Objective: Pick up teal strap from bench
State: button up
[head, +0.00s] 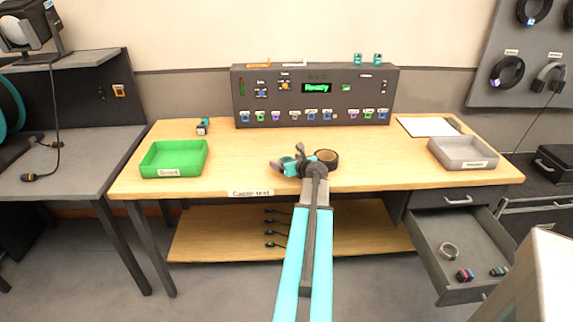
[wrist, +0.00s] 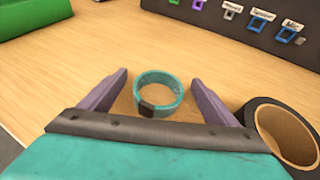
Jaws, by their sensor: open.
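The teal strap (wrist: 158,93) is a small ring with a dark patch on its near side. It lies on the wooden bench (wrist: 85,75) in the wrist view. My gripper (wrist: 160,85) is open, with one purple-grey finger on each side of the strap and apart from it. In the head view my gripper (head: 306,163) is over the middle of the bench (head: 240,165). My arm covers part of that spot, and I cannot clearly pick out the strap there.
A dark tape roll (head: 326,159) stands close on the right of my gripper; it also shows in the wrist view (wrist: 285,132). A green tray (head: 174,158) is at left, a grey tray (head: 463,152) at right. A control panel (head: 315,95) stands behind. An open drawer (head: 465,250) juts out at right.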

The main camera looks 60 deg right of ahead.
dwell(0.5)
jog(key=c, duration=1.1)
jog(key=shift+r, duration=0.1)
notch_tip(320, 180, up, 10)
dwell(0.6)
